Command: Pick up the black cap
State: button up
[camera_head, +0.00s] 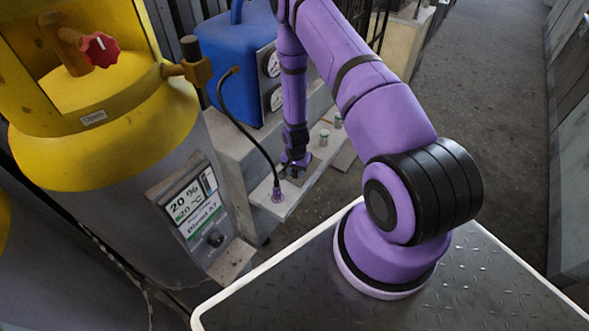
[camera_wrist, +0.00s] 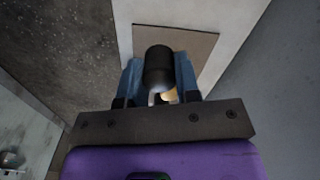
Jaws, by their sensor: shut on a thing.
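The black cap (camera_wrist: 159,66) is a dark, rounded cylinder in the middle of the wrist view. It sits between the two blue fingers of my gripper (camera_wrist: 159,78), which are shut on it. A small pale, yellowish spot shows just below the cap between the fingers. In the head view my gripper (camera_head: 297,166) is small and low, over the pale ledge beside the blue unit. The cap cannot be made out there. Whether the cap touches the surface beneath it, I cannot tell.
A black hose (camera_head: 246,128) runs down to the pale ledge (camera_head: 300,187), close left of my gripper. Two small cylinders (camera_head: 324,137) (camera_head: 338,120) stand on the ledge to the right. A blue unit with gauges (camera_head: 232,60) and a yellow-topped tank (camera_head: 110,120) stand left. Floor at right is clear.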

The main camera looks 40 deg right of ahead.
jog(key=s+a+r, duration=0.1)
jog(key=s+a, duration=0.5)
jog(key=s, duration=0.6)
jog(key=shift+r, duration=0.15)
